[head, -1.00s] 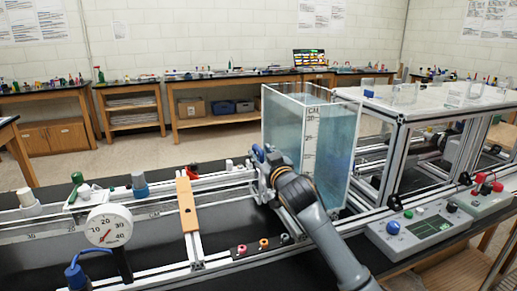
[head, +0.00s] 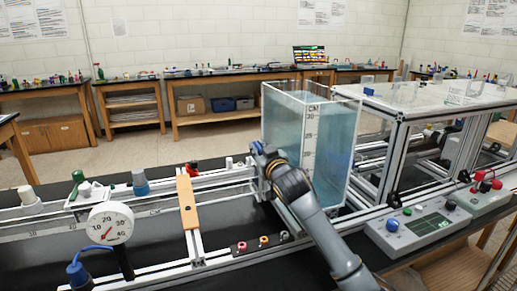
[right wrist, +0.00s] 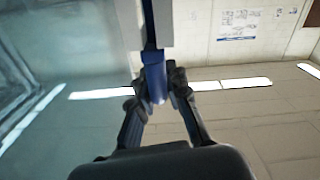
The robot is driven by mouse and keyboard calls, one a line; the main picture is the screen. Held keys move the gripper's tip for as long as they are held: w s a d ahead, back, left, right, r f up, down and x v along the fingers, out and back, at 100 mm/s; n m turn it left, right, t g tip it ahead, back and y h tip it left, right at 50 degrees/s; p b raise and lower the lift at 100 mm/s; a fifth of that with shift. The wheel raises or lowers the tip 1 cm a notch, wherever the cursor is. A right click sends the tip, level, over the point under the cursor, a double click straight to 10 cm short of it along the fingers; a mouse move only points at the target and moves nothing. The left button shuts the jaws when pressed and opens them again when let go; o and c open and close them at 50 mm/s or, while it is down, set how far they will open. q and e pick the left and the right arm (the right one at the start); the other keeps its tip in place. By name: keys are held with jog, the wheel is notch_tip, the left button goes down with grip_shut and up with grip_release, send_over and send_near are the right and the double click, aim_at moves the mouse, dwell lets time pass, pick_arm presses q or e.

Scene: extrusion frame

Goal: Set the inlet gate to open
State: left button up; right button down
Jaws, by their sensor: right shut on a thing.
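The clear tank (head: 330,150) holds bluish water and has a white scale marked CM on its near corner. A blue handle (head: 257,148) is at its left side, at the end of the flume; I take it for the inlet gate's handle. My right gripper (head: 262,160) is at this handle, and its arm comes up from the lower right. The gate plate is hidden behind my arm. My left gripper is out of view.
A round dial gauge (head: 109,224) and an orange-brown crossbar (head: 188,205) stand along the flume to the left. A control box (head: 415,228) with knobs and a screen is at the right. A framed bench (head: 440,105) stands close right of the tank.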

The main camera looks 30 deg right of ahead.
jog(key=shift+r, duration=0.1)
notch_tip(320, 180, up, 5)
jog(key=p, duration=0.4)
jog(key=c, duration=1.3)
grip_release()
jog(key=shift+c, duration=0.2)
jog(key=v, duration=1.2)
